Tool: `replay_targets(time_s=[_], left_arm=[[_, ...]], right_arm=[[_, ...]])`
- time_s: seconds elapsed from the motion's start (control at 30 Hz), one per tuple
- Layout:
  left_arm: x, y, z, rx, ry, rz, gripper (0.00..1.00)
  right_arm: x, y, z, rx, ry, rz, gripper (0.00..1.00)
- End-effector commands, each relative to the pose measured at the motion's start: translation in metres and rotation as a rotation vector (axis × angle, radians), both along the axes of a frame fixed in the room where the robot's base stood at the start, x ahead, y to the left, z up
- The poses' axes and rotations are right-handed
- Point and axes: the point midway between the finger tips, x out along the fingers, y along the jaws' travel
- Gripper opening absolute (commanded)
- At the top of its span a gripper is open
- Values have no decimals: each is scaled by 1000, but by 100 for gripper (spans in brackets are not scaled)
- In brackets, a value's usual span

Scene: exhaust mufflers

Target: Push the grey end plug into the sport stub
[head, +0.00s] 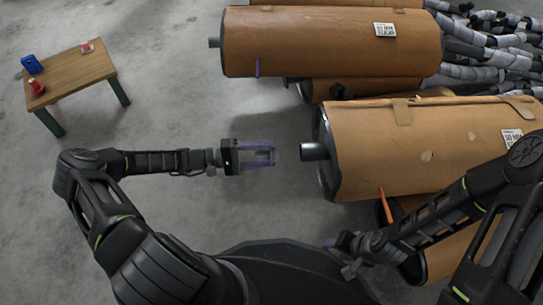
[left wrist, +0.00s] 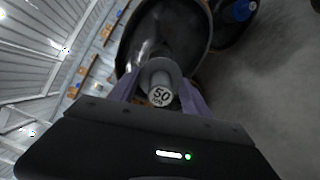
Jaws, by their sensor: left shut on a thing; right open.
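My left gripper (head: 274,155) is shut on the grey end plug (left wrist: 161,97), whose round face is marked "50" in the left wrist view. In the head view the plug is hard to make out between the purple fingers. A dark grey pipe stub (head: 313,151) sticks out of the end of the nearer cardboard-wrapped muffler (head: 415,150), just right of the fingertips, with a small gap in the head view. I cannot read a sport label on it. In the left wrist view the plug hides the stub's mouth. My right gripper (head: 349,267) is open and empty below that muffler.
Wrapped pipes (head: 480,40) fill the back right. A small wooden table (head: 70,75) with a blue item (head: 31,64) and red items stands at left. Floor between is clear.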

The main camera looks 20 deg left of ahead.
Motion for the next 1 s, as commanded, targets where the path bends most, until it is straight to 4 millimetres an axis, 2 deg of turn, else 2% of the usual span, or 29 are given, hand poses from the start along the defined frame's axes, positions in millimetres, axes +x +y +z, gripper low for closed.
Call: replay_targets(time_s=[0.33, 1.0], left_arm=[[-1, 2, 0, 11, -17, 5, 16], [19, -47, 0, 9, -16, 1, 16]], right_arm=[[0, 0, 2, 0, 0, 1, 47], [-1, 0, 3, 0, 1, 1, 47]])
